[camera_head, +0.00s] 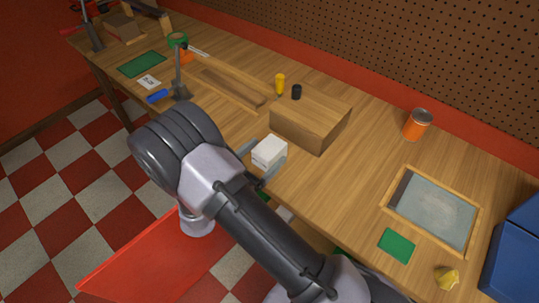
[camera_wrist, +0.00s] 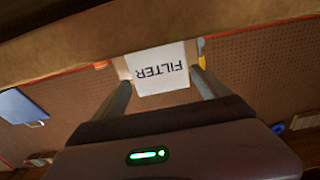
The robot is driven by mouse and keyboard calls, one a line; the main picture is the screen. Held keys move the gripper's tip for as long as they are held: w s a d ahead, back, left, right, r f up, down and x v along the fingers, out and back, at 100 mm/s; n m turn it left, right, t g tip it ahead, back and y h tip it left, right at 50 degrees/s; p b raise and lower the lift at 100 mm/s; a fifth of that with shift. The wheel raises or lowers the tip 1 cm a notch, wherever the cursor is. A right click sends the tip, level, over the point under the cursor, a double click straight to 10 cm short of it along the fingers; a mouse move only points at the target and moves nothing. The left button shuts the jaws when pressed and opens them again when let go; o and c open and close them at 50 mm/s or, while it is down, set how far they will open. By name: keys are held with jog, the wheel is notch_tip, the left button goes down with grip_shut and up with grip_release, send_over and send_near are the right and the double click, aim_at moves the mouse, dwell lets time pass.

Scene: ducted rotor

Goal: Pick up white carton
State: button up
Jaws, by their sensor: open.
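The white carton (camera_head: 269,152) is a small box on the wooden workbench, close to its front edge and just left of a larger brown box. In the wrist view the carton (camera_wrist: 158,62) shows a white face with the word FILTER upside down. My gripper (camera_head: 270,155) is open, with one finger on each side of the carton. In the wrist view both fingers of my gripper (camera_wrist: 161,80) flank the carton's face. Whether either finger touches it I cannot tell. My arm hides part of the bench's front edge.
The brown box (camera_head: 311,121) stands right behind the carton. A yellow item (camera_head: 280,83) and a black cylinder (camera_head: 297,92) stand behind it. A wooden tray (camera_head: 250,92) lies further left. An orange can (camera_head: 417,124) and a framed panel (camera_head: 434,207) are at right.

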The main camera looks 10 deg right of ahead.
aim_at(279, 139)
jog(key=x, duration=0.2)
jog(key=b+x, duration=0.1)
jog(key=x, duration=0.1)
jog(key=b+x, duration=0.1)
jog(key=x, duration=0.1)
jog(key=shift+w+a+f, duration=0.1)
jog(key=shift+w+f, duration=0.1)
jog(key=shift+f, duration=0.05)
jog(key=c, duration=1.7)
